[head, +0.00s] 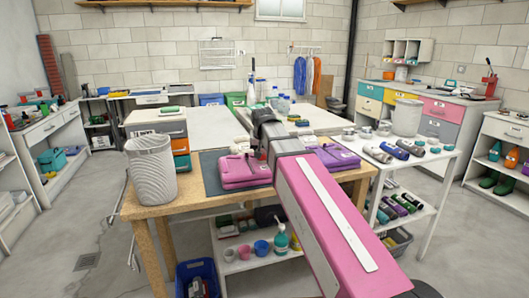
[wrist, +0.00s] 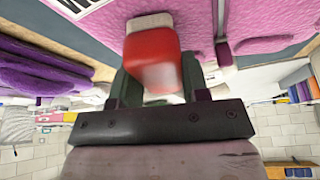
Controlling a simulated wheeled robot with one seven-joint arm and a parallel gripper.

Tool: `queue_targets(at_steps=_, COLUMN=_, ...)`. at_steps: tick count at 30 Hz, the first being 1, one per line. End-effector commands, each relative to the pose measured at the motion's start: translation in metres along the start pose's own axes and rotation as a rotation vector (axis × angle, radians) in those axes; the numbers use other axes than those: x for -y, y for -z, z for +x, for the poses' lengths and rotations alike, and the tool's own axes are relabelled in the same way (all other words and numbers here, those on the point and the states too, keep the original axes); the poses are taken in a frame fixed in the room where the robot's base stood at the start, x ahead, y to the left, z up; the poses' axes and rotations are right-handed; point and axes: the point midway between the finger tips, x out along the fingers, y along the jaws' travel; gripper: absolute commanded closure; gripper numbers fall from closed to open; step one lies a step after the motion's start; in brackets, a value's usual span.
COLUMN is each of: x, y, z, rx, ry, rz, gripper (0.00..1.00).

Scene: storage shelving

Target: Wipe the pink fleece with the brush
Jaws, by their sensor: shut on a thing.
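The pink fleece (head: 240,172) lies folded on a dark mat on the wooden table. It also fills the upper part of the wrist view (wrist: 95,45). My gripper (wrist: 158,78) is shut on the brush (wrist: 152,62), a red block with a whitish face pointing towards the fleece. In the head view my gripper (head: 266,150) is at the right side of the pink fleece, and my arm hides most of the brush. I cannot tell whether the brush touches the fleece.
A purple folded fleece (head: 335,157) lies right of my arm. A grey ribbed bin (head: 151,167) stands on the table's left end. A white cart (head: 443,156) with several rolls stands at the right. Bottles and small items stand behind.

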Motion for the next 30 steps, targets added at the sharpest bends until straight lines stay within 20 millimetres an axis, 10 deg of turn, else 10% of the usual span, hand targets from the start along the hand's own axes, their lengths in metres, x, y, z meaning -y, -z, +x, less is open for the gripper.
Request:
queue_targets(at_steps=15, x=0.029, y=-0.006, z=0.002, rx=0.0, ry=0.001, rz=-0.001, gripper=0.77)
queue_targets(at_steps=30, x=0.004, y=-0.001, z=0.005, rx=0.001, ry=-0.001, rz=0.001, gripper=0.77)
